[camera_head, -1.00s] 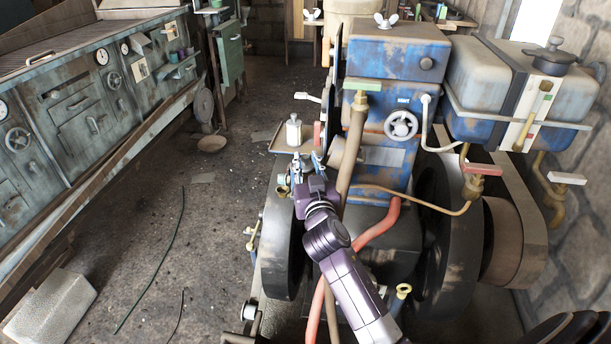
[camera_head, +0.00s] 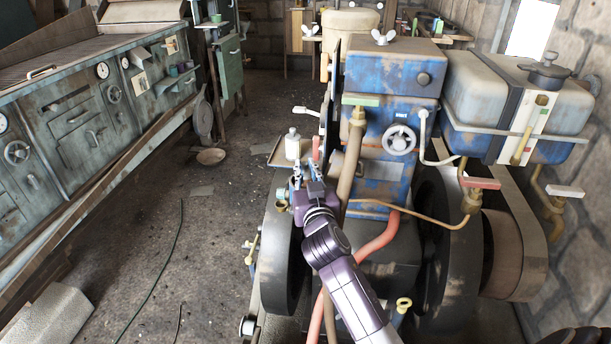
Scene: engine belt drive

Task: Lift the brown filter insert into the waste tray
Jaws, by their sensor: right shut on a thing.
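My right gripper (camera_head: 306,168) is at the left side of the blue engine (camera_head: 385,115), its arm coming up from the bottom. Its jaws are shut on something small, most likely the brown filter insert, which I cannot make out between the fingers. A small brass and green fitting (camera_head: 282,197) is just left of the gripper, lower down. A flat tray (camera_head: 262,149) lies just beyond the gripper; I cannot tell for sure whether it is the waste tray. My left gripper is not in view.
A white bottle (camera_head: 292,146) stands at the tray, close behind the gripper. A brown upright pipe (camera_head: 353,150) and red hoses (camera_head: 378,240) are close on the right. The dark flywheel (camera_head: 279,255) is below. Open floor (camera_head: 150,220) lies to the left.

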